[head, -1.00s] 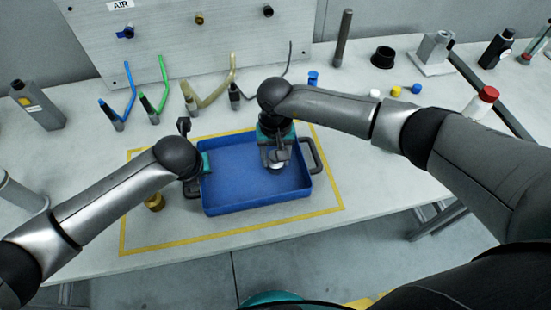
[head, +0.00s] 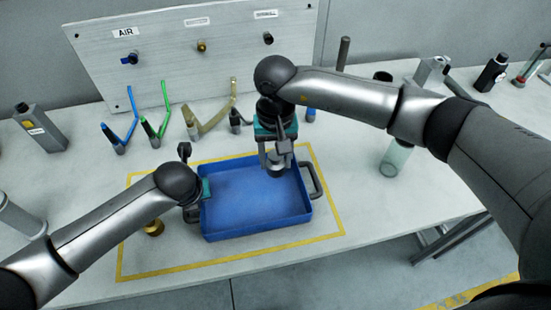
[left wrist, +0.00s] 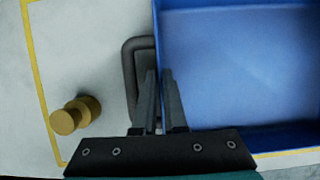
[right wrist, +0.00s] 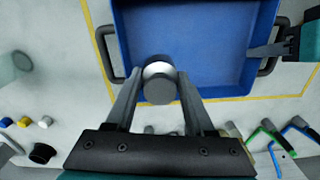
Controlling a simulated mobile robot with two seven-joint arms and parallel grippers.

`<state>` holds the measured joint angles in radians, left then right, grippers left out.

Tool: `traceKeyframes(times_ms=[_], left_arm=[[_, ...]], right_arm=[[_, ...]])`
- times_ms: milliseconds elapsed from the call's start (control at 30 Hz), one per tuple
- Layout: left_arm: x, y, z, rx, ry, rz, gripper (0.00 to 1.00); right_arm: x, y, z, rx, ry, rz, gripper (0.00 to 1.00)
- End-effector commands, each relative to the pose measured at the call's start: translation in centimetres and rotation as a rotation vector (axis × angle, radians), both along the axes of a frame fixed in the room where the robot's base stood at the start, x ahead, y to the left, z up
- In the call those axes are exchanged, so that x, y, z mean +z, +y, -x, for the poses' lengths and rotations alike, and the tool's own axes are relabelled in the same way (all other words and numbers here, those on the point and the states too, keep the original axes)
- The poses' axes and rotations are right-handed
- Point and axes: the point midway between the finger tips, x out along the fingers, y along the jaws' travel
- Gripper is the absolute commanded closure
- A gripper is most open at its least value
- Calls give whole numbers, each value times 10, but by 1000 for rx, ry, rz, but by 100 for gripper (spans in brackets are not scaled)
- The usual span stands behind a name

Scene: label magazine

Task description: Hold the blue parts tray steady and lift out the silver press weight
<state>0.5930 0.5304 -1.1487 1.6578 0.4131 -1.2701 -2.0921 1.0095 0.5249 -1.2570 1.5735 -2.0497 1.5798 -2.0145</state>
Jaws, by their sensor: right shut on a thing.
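The blue parts tray (head: 255,228) sits inside a yellow outline on the bench, with a dark handle at each end. My left gripper (head: 203,190) is at its left end; in the left wrist view its fingers (left wrist: 160,78) are close together, one on each side of the tray's left wall. My right gripper (head: 276,160) is shut on the silver press weight (head: 276,170), near the tray's back wall. In the right wrist view the weight (right wrist: 159,85) is between the fingers (right wrist: 160,90) and appears raised above the tray floor. The tray looks otherwise empty.
A brass knobbed piece (head: 153,228) stands left of the tray. Coloured hoses (head: 165,115) are behind it, below a grey panel (head: 190,55). A clear cylinder (head: 395,157) stands to the right, near my right arm. The bench front right of the tray is fairly clear.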

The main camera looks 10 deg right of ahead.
Motion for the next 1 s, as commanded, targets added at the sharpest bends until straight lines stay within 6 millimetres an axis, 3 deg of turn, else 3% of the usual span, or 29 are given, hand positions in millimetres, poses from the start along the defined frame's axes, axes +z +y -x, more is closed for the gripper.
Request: traceKeyframes(times_ms=[267,633,1000], left_arm=[[0,0,0,0,0,0,60],[6,0,3,-1,0,0,60],[55,0,22,-2,-3,1,60]], right_arm=[[0,0,0,0,-1,-2,100],[0,1,0,1,-1,-2,100],[0,1,0,1,-1,-2,100]])
